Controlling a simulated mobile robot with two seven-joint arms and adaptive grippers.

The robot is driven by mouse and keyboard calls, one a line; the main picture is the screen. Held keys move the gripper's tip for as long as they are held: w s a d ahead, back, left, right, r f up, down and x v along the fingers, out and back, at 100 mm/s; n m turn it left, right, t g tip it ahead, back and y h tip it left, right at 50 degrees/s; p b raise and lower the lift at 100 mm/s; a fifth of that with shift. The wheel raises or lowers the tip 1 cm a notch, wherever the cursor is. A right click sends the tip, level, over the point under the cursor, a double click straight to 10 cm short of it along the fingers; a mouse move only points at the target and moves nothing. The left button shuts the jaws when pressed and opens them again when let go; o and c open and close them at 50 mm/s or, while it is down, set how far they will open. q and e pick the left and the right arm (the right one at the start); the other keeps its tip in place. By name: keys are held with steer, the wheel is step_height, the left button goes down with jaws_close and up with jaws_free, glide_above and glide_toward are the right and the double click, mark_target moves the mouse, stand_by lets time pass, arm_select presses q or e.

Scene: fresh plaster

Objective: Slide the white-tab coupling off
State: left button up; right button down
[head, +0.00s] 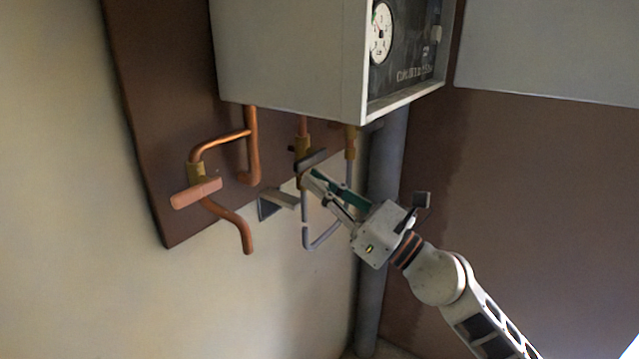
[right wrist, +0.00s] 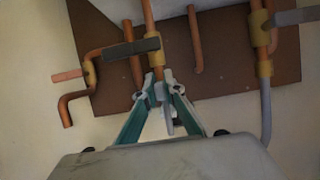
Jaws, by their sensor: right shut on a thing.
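The coupling (right wrist: 160,92) shows as a small pale grey-white piece between my fingertips in the right wrist view, just below a brass valve (right wrist: 158,59) with a dark lever (right wrist: 132,48). My right gripper (right wrist: 159,87) is shut on it from below. In the head view, my right gripper (head: 311,180) reaches up from the right to the same valve, under the dark lever (head: 311,160), and its fingers hide the coupling. A grey hose (head: 306,237) hangs in a U below the valve. I cannot make out the tab clearly. My left gripper is not in view.
A grey boiler case (head: 290,60) with a gauge hangs just above. A copper pipe (head: 236,226) and a salmon lever (head: 195,193) stand to the left. A grey bracket (head: 275,199) is close to the gripper, and a thick grey pipe (head: 385,160) runs behind it.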

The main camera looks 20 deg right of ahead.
step_height(320, 180, down, 4)
steer(key=b, duration=0.3)
steer(key=shift+a+f, duration=0.1)
steer(key=shift+f, duration=0.15)
steer(key=c, duration=2.1)
jaws_free()
steer(key=shift+c, duration=0.2)
steer(key=v, duration=1.2)
steer(key=shift+r, duration=0.1)
